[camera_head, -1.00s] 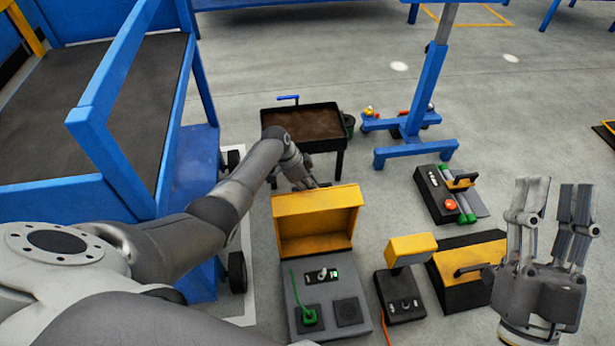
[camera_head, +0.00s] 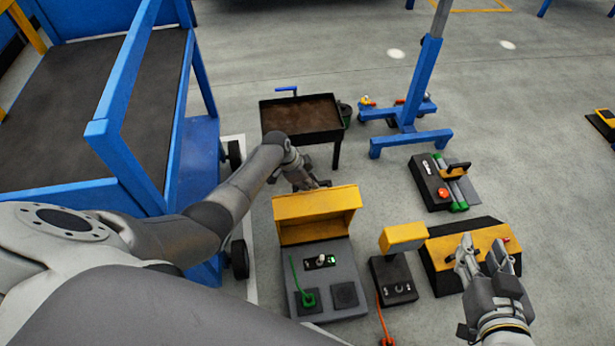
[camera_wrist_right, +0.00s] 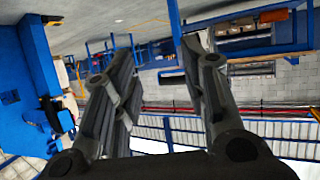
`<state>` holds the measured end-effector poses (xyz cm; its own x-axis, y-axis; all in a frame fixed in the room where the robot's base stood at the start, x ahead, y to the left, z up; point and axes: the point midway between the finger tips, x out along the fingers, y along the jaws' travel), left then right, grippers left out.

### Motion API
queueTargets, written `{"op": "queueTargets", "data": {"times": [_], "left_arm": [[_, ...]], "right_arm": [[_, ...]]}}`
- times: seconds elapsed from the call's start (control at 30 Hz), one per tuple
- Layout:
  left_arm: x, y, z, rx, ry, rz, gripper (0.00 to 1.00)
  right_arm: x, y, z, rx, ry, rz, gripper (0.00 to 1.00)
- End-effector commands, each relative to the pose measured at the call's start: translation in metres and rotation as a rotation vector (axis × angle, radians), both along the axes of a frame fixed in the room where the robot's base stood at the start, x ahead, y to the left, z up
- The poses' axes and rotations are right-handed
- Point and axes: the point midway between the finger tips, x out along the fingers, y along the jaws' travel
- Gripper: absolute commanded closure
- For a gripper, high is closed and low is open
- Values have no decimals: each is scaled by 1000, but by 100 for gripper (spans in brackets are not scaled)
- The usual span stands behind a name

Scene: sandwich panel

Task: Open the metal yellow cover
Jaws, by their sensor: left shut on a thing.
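The metal yellow cover (camera_head: 316,204) stands raised at the back of a grey panel box (camera_head: 345,268), its hollow side facing the panel. The panel shows a switch (camera_head: 320,261) and a green plug with a cable (camera_head: 308,299). My left gripper (camera_head: 318,184) is at the far upper edge of the cover and is shut on it; the fingertips are partly hidden behind that edge. My right gripper (camera_head: 482,248) is open and empty, above a black and yellow box (camera_head: 447,246). Its spread fingers also show in the right wrist view (camera_wrist_right: 160,75).
A small black box (camera_head: 393,280) with a yellow lid (camera_head: 403,237) stands right of the panel. Behind are a black device with a red button (camera_head: 442,191) and a tray of brown material (camera_head: 302,114). A blue cart (camera_head: 90,110) stands left.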

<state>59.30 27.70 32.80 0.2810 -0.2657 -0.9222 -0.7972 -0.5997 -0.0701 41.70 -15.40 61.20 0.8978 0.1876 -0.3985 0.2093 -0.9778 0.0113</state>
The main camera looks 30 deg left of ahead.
Motion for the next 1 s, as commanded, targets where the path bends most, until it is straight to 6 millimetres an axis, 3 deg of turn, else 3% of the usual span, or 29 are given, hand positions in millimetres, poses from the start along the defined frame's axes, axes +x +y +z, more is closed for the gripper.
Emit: {"op": "queueTargets", "data": {"times": [0.33,0.77,0.8,1.0], "left_arm": [[-13,-9,1,-10,12,7,100],[-14,-10,1,-10,11,7,100],[-14,-10,1,-10,11,7,79],[-12,-9,2,-7,7,4,77]], "right_arm": [[-42,-18,-46,-71,311,-22,60],[-49,-21,-53,-81,355,-26,60],[-49,-21,-53,-81,355,-26,60],[-49,-21,-52,-81,354,-26,60]]}}
